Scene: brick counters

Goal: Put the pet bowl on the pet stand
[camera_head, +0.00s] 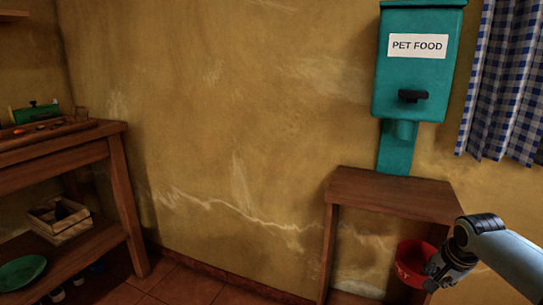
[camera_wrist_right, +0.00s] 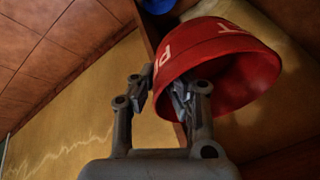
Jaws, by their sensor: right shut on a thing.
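The red pet bowl (camera_head: 408,258) is in my right gripper (camera_head: 431,274), low at the right of the head view. In the right wrist view the bowl (camera_wrist_right: 225,65) shows white letters, partly cut off. The right gripper's fingers (camera_wrist_right: 163,92) are shut on the bowl's rim. The wooden pet stand (camera_head: 385,190) is against the wall, and its top is bare. The bowl appears below the level of that top; whether it is inside the open frame or in front of it I cannot tell. My left gripper is in neither view.
A teal pet food dispenser (camera_head: 413,75) hangs on the wall above the stand. A checked curtain (camera_head: 505,80) hangs at the right. A wooden bench (camera_head: 85,140) with a crate (camera_head: 58,220) and a green plate (camera_head: 20,271) on its lower shelf stands at the left.

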